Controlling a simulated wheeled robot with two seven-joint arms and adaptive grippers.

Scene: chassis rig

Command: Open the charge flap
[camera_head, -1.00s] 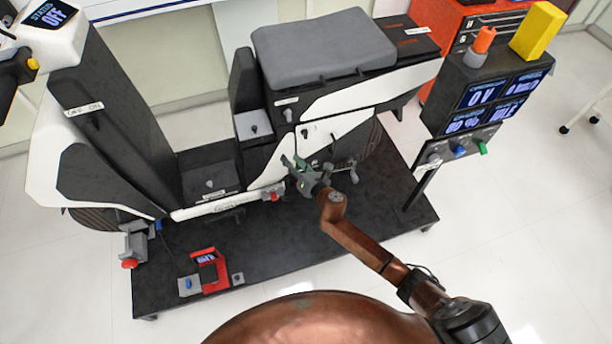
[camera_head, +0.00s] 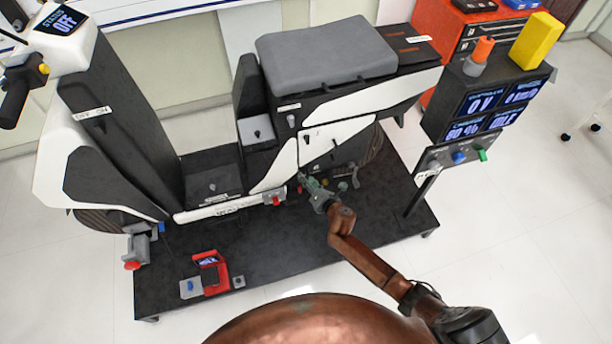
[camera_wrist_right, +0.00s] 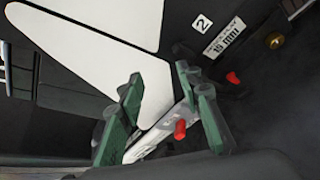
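The scooter's side carries a white and black panel (camera_head: 318,139) below the seat, with thin seams around it. It looks like the charge flap, but I cannot read a label on it. It looks closed in the head view. My right gripper (camera_head: 309,184) is low beside the scooter, just below this panel. In the right wrist view, the two green fingers of my right gripper (camera_wrist_right: 157,80) stand apart. A white body strip (camera_wrist_right: 150,140) and a red knob (camera_wrist_right: 181,130) show behind and between them. I see nothing held. My left gripper is out of view.
A display post (camera_head: 485,105) stands to the right, with an orange knob and a yellow block on top. A red charger-like box (camera_head: 209,272) sits on the dark platform (camera_head: 300,245). The platform's right front part is mostly clear.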

